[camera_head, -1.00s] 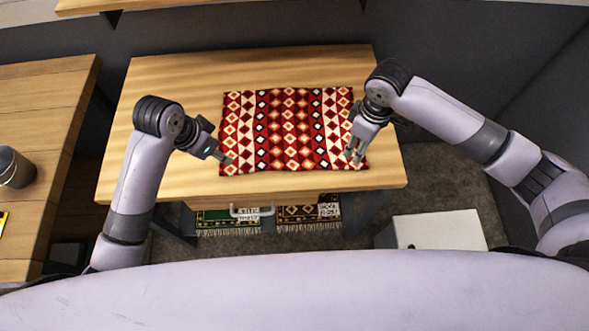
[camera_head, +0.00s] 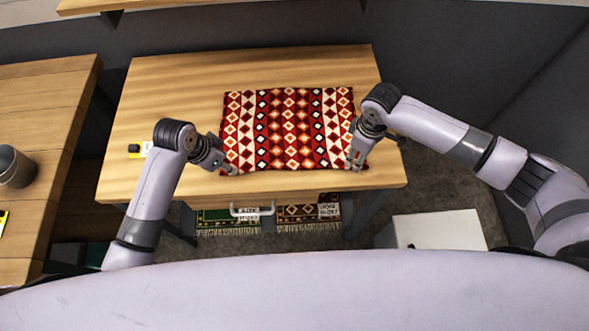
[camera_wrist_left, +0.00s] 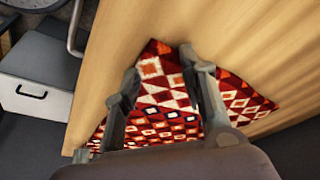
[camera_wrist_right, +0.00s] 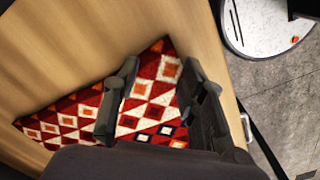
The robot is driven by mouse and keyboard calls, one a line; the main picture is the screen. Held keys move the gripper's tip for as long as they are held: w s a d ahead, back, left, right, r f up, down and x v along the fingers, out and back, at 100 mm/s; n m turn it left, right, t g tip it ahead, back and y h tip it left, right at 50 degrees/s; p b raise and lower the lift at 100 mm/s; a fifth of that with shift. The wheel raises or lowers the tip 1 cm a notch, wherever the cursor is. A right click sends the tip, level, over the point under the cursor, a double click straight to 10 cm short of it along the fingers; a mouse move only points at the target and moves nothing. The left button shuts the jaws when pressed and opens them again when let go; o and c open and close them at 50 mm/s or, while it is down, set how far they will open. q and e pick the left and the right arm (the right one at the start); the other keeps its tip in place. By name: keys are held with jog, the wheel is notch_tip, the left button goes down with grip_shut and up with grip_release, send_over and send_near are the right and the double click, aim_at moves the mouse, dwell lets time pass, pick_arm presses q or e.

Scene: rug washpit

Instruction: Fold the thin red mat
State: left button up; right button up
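The thin red mat (camera_head: 289,128) lies flat and spread on the wooden table, with red, white and black diamond patterns. My left gripper (camera_head: 231,170) is at the mat's near left corner. In the left wrist view its fingers (camera_wrist_left: 160,75) are apart with the mat (camera_wrist_left: 165,95) showing between them. My right gripper (camera_head: 355,163) is at the near right corner. In the right wrist view its fingers (camera_wrist_right: 158,82) are apart over the mat (camera_wrist_right: 150,100). I cannot tell whether either gripper touches the cloth.
The wooden table (camera_head: 180,85) has bare room behind and left of the mat. A small black and yellow item (camera_head: 140,149) lies at its left. A second table (camera_head: 50,110) holds a grey bucket (camera_head: 14,166). Rolled-out fringed rugs (camera_head: 308,212) show below the front edge.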

pick_arm(q)
jog(key=shift+s+f, duration=0.1)
jog(key=shift+f, duration=0.05)
pick_arm(e)
jog(key=shift+s+f, duration=0.1)
jog(key=shift+f, duration=0.05)
pick_arm(q)
jog(key=shift+s+a+f, duration=0.1)
jog(key=shift+f, duration=0.05)
jog(key=c, duration=0.8)
pick_arm(e)
jog(key=shift+f, duration=0.1)
jog(key=c, duration=0.8)
pick_arm(q)
jog(key=shift+f, duration=0.1)
grip_shut()
pick_arm(e)
grip_shut()
